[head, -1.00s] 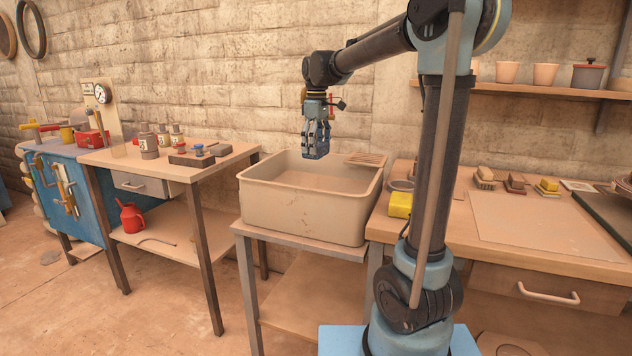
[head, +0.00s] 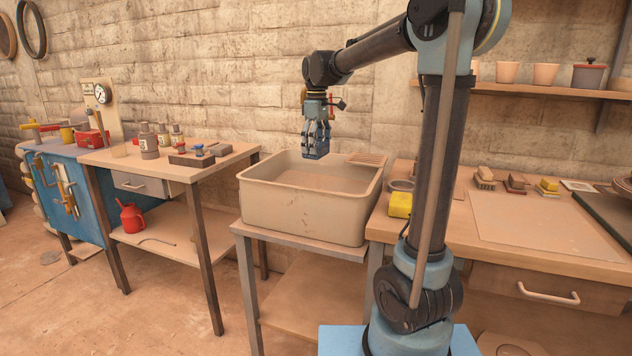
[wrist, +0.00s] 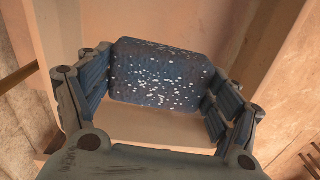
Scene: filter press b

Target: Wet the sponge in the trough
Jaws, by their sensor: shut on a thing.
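The trough (head: 305,212) is a large beige basin on a stand in the middle of the head view. Its inside looks tan; I cannot tell how much water is in it. My gripper (head: 316,148) points down over the trough's back part. It is shut on a dark blue block with white specks, which looks like the sponge (wrist: 160,72). In the wrist view the sponge sits between both fingers, with the tan trough inside behind it. In the head view the sponge (head: 316,155) hangs at about rim height, apart from the trough's walls.
A slatted rack (head: 367,159) sits on the trough's back right corner. A yellow block (head: 400,205) and a grey bowl (head: 401,186) stand on the right bench (head: 540,268). A left table (head: 110,158) holds bottles (head: 149,142). A shelf (head: 540,92) with pots is at upper right.

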